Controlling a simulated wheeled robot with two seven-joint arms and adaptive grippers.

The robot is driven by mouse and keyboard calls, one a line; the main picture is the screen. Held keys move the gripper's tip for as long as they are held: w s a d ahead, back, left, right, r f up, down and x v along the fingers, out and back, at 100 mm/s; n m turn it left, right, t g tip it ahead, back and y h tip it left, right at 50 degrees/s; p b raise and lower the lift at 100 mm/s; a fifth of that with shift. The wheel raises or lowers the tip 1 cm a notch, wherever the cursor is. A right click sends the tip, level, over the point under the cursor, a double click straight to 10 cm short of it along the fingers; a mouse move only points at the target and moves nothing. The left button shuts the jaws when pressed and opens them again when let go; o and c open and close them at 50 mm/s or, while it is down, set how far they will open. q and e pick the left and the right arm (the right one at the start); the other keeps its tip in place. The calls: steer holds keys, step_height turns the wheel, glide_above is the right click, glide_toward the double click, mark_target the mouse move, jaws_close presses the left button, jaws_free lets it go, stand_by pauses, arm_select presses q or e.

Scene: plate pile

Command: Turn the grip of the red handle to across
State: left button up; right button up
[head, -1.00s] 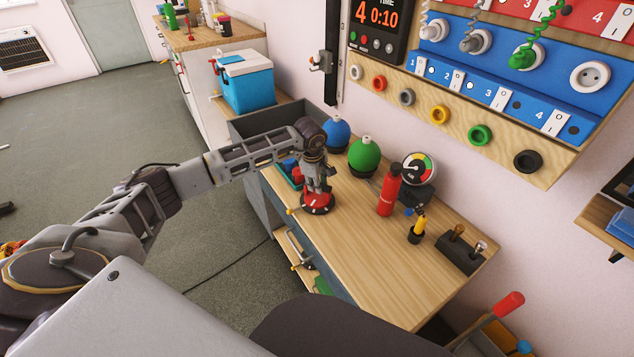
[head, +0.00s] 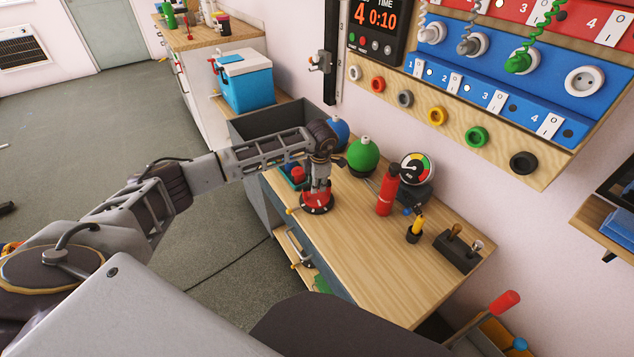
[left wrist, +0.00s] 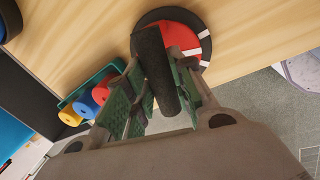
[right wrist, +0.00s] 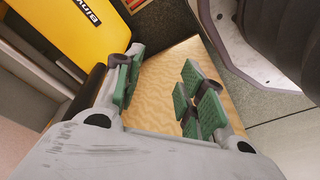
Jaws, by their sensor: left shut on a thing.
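The red handle is a red disc (left wrist: 179,37) in a black ring with white marks, on the wooden worktop; in the head view it also shows as a red and black round base (head: 316,205). Its dark bar-shaped grip (left wrist: 156,65) stands out toward the left wrist camera. My left gripper (head: 318,185) is above the disc, and its green-padded fingers (left wrist: 160,92) are shut on the grip from both sides. The gripper hides part of the disc in the head view. My right gripper (right wrist: 160,90) is open and empty in the right wrist view.
A teal tray with red, blue and yellow pieces (left wrist: 85,103) lies beside the disc. Green (head: 363,155) and blue (head: 338,132) round objects, a red cylinder (head: 386,192) and a gauge (head: 418,168) stand behind and right. A yellow case (right wrist: 75,40) is near my right gripper.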

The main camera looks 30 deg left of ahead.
arm_select(q)
steer(key=shift+n, duration=0.7)
steer(key=shift+w+n+p, duration=0.1)
steer(key=shift+n+p, duration=0.2)
steer(key=shift+n, duration=0.6)
steer(key=shift+y, duration=0.3)
arm_select(e)
steer(key=shift+s+d+f, duration=0.2)
steer(key=shift+s+f, duration=0.05)
steer(key=shift+f, duration=0.35)
steer(key=shift+s+d+f, duration=0.15)
steer(key=shift+s+f, duration=0.1)
steer(key=shift+f, duration=0.3)
steer(key=shift+w, duration=0.15)
arm_select(q)
steer(key=o, duration=1)
steer(key=shift+g, duration=0.3)
arm_select(e)
steer(key=shift+r, duration=0.1)
steer(key=shift+d, duration=0.15)
arm_select(q)
steer(key=shift+r, duration=0.15)
